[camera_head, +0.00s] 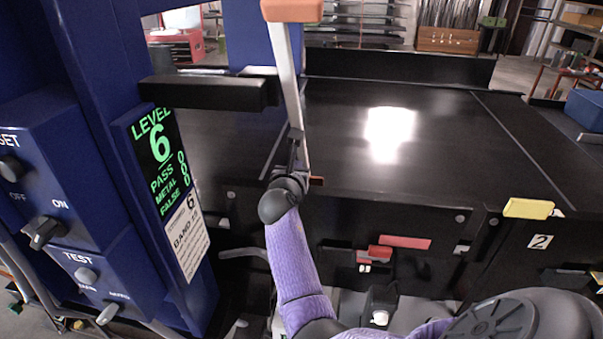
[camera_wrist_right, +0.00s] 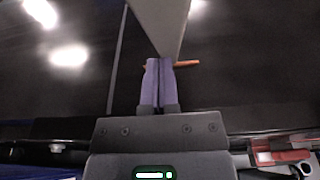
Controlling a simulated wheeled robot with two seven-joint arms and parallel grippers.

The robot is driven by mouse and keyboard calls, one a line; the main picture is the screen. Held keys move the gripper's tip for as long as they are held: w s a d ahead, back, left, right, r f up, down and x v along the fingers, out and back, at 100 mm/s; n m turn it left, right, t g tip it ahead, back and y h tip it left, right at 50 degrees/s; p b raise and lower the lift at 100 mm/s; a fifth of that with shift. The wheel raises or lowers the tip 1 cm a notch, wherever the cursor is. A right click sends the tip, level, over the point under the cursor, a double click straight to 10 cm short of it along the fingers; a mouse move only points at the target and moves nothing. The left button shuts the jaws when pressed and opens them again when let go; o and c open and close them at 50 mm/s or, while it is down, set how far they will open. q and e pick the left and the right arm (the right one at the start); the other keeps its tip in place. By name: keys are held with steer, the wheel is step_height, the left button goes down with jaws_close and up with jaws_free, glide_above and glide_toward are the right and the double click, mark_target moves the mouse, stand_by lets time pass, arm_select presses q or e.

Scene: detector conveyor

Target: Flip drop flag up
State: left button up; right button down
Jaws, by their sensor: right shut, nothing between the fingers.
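The drop flag appears to be the slim grey bar (camera_head: 287,65) with an orange block (camera_head: 292,10) on its top end. It stands upright at the near edge of the conveyor. A small orange piece (camera_head: 316,181) shows at its foot. In the right wrist view the grey bar (camera_wrist_right: 162,22) comes down from the top, and an orange strip (camera_wrist_right: 186,63) shows beside the fingertips. My right gripper (camera_head: 297,135) is shut and empty, close beside the lower bar; its purple fingers (camera_wrist_right: 159,64) are together. I cannot tell whether they touch the bar. My left gripper is out of view.
The black conveyor belt (camera_head: 430,140) is bare. A black arm-like block (camera_head: 205,92) juts from the blue detector column (camera_head: 120,60) at left. A control box with knobs (camera_head: 45,190) and a green-lettered display (camera_head: 158,160) are at left. A yellow block (camera_head: 528,208) sits at right.

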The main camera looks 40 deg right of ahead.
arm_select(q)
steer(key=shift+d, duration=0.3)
arm_select(e)
steer(key=shift+w+d+r, duration=0.1)
steer(key=shift+d+r, duration=0.05)
steer(key=shift+r, duration=0.25)
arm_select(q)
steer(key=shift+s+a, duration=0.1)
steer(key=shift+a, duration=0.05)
